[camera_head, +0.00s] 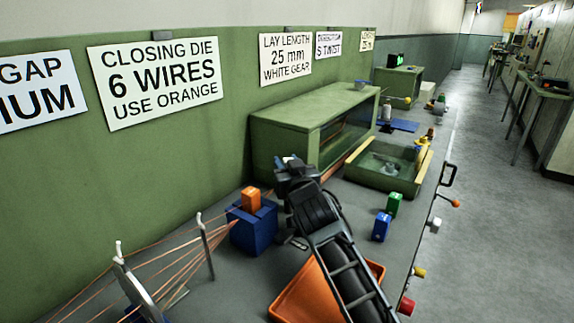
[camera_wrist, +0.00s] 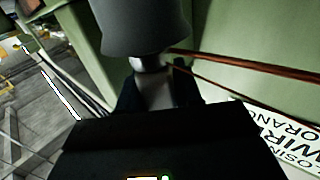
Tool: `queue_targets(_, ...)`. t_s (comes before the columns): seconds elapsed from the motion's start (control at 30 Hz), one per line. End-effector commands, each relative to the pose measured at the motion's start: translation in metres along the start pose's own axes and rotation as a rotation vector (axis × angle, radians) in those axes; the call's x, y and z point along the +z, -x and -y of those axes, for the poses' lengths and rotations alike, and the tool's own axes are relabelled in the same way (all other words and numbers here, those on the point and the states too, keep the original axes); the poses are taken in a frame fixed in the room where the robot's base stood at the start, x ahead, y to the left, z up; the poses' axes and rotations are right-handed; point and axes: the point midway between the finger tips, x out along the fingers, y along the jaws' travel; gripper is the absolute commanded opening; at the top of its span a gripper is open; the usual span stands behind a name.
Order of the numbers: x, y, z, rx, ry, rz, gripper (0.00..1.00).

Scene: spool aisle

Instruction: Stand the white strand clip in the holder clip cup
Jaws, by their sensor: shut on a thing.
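My gripper (camera_head: 284,162) is raised in front of the left end of the green box, above the grey bench. In the wrist view, my dark fingers (camera_wrist: 158,95) are shut on a pale grey-white piece (camera_wrist: 150,64) with a narrow neck and a wide, shaded grey end. It looks like the white strand clip, but its colour is dulled by shadow. In the head view my gripper mostly hides it. I cannot pick out the holder clip cup with certainty in either view.
A blue block (camera_head: 254,229) with an orange block (camera_head: 251,199) on top stands left of my arm, with copper wires (camera_head: 172,262) running into it. An orange tray (camera_head: 302,297) lies beneath my arm. The green box (camera_head: 290,118) stands behind; small blue (camera_head: 381,226) and green (camera_head: 394,204) blocks stand right.

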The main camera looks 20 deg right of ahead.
Motion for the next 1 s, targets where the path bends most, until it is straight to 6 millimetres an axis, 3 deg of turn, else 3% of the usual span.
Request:
queue_targets(0.33,0.0013,0.0,0.0001,0.0,0.0,-0.001,0.02)
queue_targets(0.37,0.0013,0.0,0.0002,0.0,0.0,-0.001,0.36)
queue_targets(0.63,0.0015,0.0,0.0002,0.0,0.0,0.0,0.62)
queue_targets(1.0,0.0031,0.0067,0.0002,0.0,0.0,0.001,0.64)
